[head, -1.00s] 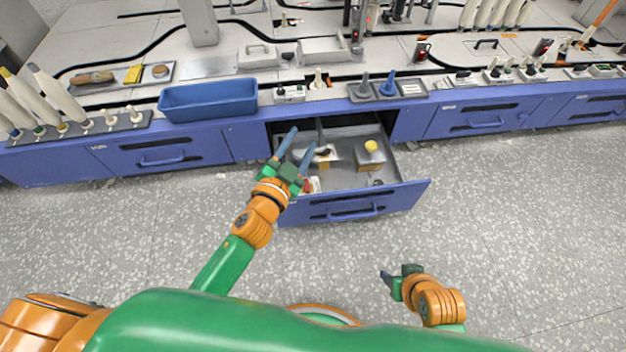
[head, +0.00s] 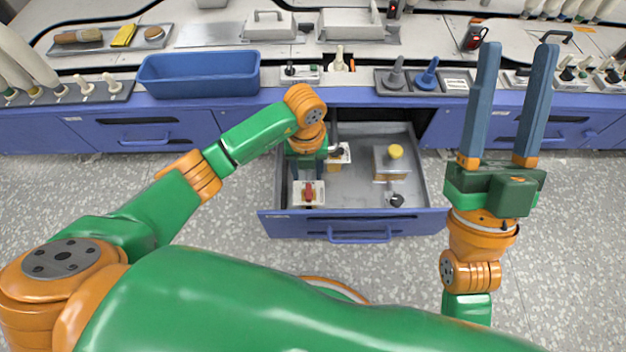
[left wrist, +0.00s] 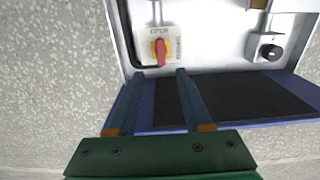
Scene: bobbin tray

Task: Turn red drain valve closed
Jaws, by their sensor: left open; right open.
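The red valve handle (head: 308,191) sits on a pale plate in the front left of the open drawer (head: 345,217). My right gripper (head: 510,55) is open and empty, raised right of the drawer.
The drawer also holds a box with a yellow knob (head: 395,152), a dark knob (head: 396,200) and another pale-topped fixture (head: 338,157). A blue bin (head: 198,75) stands on the counter behind. The drawer's middle floor is clear.

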